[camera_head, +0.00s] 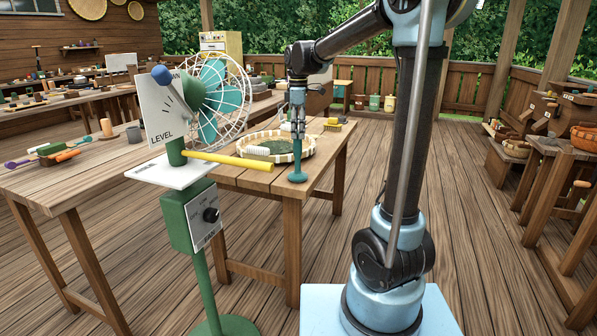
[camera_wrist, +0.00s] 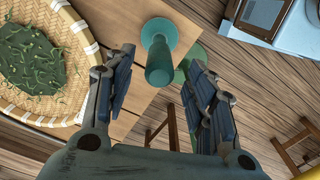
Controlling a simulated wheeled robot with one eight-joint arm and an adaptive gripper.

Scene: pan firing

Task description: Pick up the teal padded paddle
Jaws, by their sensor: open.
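The teal padded paddle (camera_head: 298,171) stands upright near the front corner of the wooden table, its round flat end down and its handle up. In the wrist view the paddle (camera_wrist: 160,66) shows from above, its handle pointing towards the camera between my fingers. My gripper (camera_head: 298,130) hangs straight above the paddle, pointing down. In the wrist view my gripper (camera_wrist: 160,60) has its fingers wide apart, one on each side of the handle, with a gap on both sides. How far the fingertips reach down the handle is hard to tell.
A woven tray (camera_head: 310,148) with green leaves lies just behind the paddle; its rim (camera_wrist: 88,45) is left of my fingers in the wrist view. A fan (camera_head: 215,95) and a green stand with a yellow lever (camera_head: 228,160) are to the left. The table edge is close.

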